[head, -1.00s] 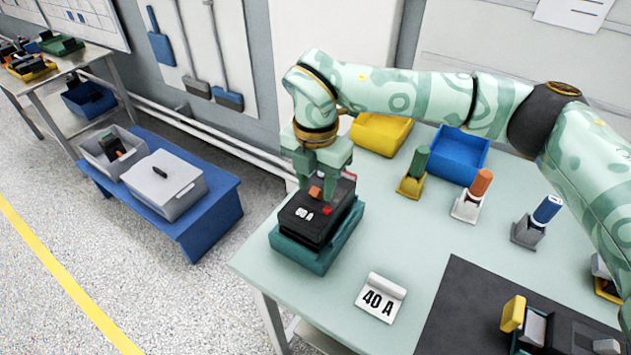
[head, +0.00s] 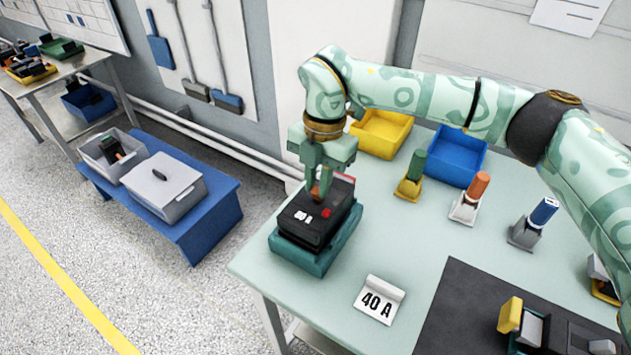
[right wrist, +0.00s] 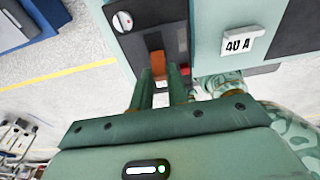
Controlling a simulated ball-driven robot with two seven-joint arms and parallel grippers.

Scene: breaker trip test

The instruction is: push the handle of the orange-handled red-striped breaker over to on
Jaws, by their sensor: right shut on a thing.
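The black breaker (head: 300,229) with an orange handle sits in a teal holder (head: 298,258) near the table's left edge. It has white marks, a red button and a red stripe at its back. My right gripper (head: 321,186) is over its top, fingers pointing down, shut on the orange handle (head: 315,190). In the right wrist view, the orange handle (right wrist: 157,64) shows at the tips of my two fingers (right wrist: 163,75). The fingers partly hide the handle, and I cannot tell its exact tilt. My left gripper is not in view.
A "40 A" sign (head: 380,299) stands in front right of the breaker. Green (head: 411,175), orange (head: 471,196) and blue-topped (head: 534,221) items stand to the right. Yellow (head: 380,133) and blue (head: 459,155) bins are behind. A dark mat (head: 455,300) lies front right.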

